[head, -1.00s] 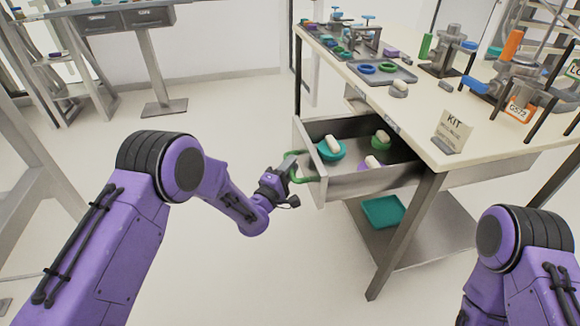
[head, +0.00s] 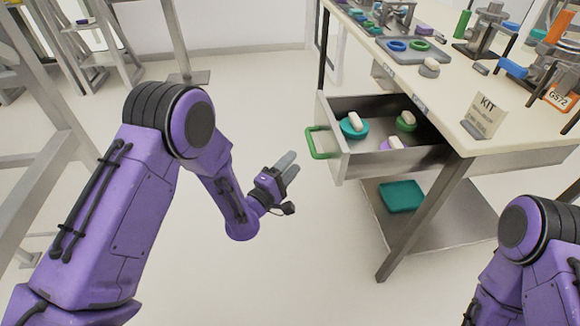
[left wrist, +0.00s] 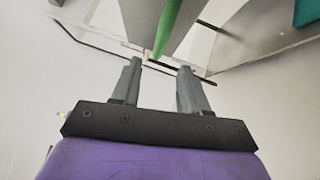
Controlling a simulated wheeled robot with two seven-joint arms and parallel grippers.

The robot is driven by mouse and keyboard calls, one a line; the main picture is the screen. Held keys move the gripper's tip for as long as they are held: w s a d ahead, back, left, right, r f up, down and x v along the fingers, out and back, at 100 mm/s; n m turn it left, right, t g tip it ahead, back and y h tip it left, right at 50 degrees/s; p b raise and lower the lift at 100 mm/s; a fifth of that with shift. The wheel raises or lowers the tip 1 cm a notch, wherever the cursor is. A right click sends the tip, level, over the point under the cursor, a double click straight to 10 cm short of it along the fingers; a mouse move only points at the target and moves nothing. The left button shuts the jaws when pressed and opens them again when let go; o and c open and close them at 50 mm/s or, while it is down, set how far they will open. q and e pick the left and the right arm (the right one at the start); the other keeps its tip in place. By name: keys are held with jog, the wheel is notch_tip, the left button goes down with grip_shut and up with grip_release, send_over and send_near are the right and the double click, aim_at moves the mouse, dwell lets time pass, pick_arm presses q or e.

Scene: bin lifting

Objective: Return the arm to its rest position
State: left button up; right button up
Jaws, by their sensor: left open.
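My left gripper (head: 288,168) is open and empty in the head view, left of the drawer and apart from its handle. In the left wrist view its two grey fingers (left wrist: 157,82) stand apart with nothing between them. The green drawer handle (head: 318,143) is on the front of the open grey drawer (head: 395,165). It also shows at the top of the left wrist view as a green bar (left wrist: 168,28), beyond the fingertips. My right arm shows at the lower right of the head view; its gripper is out of the picture.
The drawer holds a teal dish (head: 350,130), a green dish (head: 406,125) and a purple dish (head: 385,145), each with a white piece. The workbench (head: 455,95) carries fixtures and a KIT sign (head: 484,118). A teal bin (head: 401,196) sits on the shelf below. The floor around my left gripper is clear.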

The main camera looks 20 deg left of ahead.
pick_arm(q)
jog(key=shift+s, duration=0.15)
dwell(0.3)
jog(key=s+a+f+m+g+y+p, duration=0.3)
jog(key=s+a+f+m+g+y, duration=0.45)
jog(key=s+f, duration=0.45)
jog(key=s+a+f+g+y+p, duration=0.1)
jog(key=s+a+g, duration=0.1)
jog(key=s, duration=0.6)
jog(key=s+a+f+m+g+p, duration=0.1)
jog(key=s+a+g+p, duration=0.1)
jog(key=s, duration=0.6)
jog(key=s+a+f+g+y+p, duration=0.1)
jog(key=s+a+g+p, duration=0.1)
jog(key=s, duration=0.6)
jog(key=shift+a+f+g+y, duration=0.4)
jog(key=shift+a+g, duration=0.15)
jog(key=shift+g, duration=0.3)
jog(key=shift+w, duration=0.1)
